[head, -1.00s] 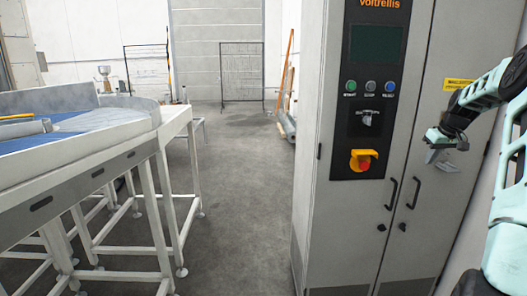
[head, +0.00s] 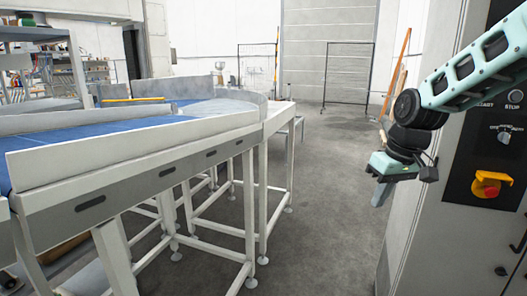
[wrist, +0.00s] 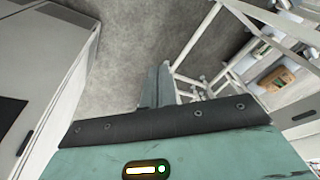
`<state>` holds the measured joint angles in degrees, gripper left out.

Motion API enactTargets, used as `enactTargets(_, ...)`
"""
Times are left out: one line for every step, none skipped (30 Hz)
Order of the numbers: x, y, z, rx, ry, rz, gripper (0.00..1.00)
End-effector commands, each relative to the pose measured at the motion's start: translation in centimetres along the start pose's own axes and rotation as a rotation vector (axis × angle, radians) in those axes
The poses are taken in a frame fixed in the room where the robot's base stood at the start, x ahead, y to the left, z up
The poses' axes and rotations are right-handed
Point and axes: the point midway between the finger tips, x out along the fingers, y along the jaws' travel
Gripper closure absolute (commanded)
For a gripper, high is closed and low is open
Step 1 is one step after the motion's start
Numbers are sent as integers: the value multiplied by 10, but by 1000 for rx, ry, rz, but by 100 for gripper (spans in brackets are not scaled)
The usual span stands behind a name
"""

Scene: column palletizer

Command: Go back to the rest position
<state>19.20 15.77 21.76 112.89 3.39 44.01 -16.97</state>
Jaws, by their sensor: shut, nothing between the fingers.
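My gripper (head: 381,193) hangs at the right of the head view, at the end of my teal arm. It is in front of the left edge of the grey control cabinet (head: 440,235). In the wrist view my gripper (wrist: 158,72) shows its grey fingers closed together over the bare floor. Nothing is held between them. The fingers touch nothing that I can see.
A conveyor (head: 130,165) with a blue belt on a white frame fills the left. The cabinet carries a red and yellow switch (head: 490,184). The floor (head: 325,190) between them is clear back to a black rack (head: 348,72).

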Motion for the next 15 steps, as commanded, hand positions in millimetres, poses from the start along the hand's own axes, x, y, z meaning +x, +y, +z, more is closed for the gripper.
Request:
enactTargets(4,-40,14,-52,-21,-5,100)
enactTargets(7,-60,22,-75,-32,-8,100)
enactTargets(9,-85,36,-106,-46,-11,100)
enactTargets(12,-104,48,-130,-58,-12,100)
enactTargets(14,-122,61,-154,-70,-13,100)
enactTargets(16,-143,80,-186,-85,-13,100)
enactTargets(18,-158,95,-211,-94,-11,100)
enactTargets(19,-171,110,-232,-105,-10,100)
enactTargets(21,-186,131,-261,-118,-8,100)
enactTargets(23,-195,145,-279,-127,-6,100)
enactTargets(24,-203,159,-298,-134,-4,100)
enactTargets(25,-210,176,-319,-143,0,100)
enactTargets(26,-215,188,-334,-150,3,100)
enactTargets(27,-218,198,-346,-154,5,100)
enactTargets(28,-222,210,-361,-160,8,100)
